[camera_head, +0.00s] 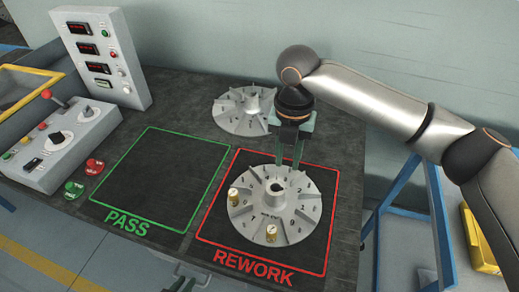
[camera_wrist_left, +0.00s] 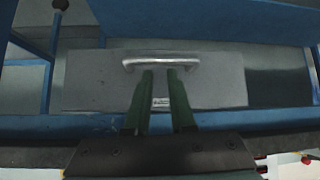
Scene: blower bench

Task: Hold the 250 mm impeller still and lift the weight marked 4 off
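A grey finned impeller (camera_head: 285,222) lies flat in the red REWORK square in the head view; its size marking is too small to read. Two brass weights stand on its rim, one at the left (camera_head: 233,196) and one at the front (camera_head: 271,233). I cannot read their marks. My right gripper (camera_head: 289,165) points down over the impeller's far side, behind the hub, its fingers apart; contact with a fin cannot be told. My left gripper (camera_wrist_left: 160,72) shows in the left wrist view, fingers apart and empty, in front of a drawer handle (camera_wrist_left: 200,64).
A second grey impeller (camera_head: 245,111) lies at the back of the bench. The green PASS square (camera_head: 165,175) is empty. A control box (camera_head: 62,142), a display panel (camera_head: 100,55) and red and green buttons (camera_head: 94,166) stand at the left. A yellow bin (camera_head: 480,240) is at right.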

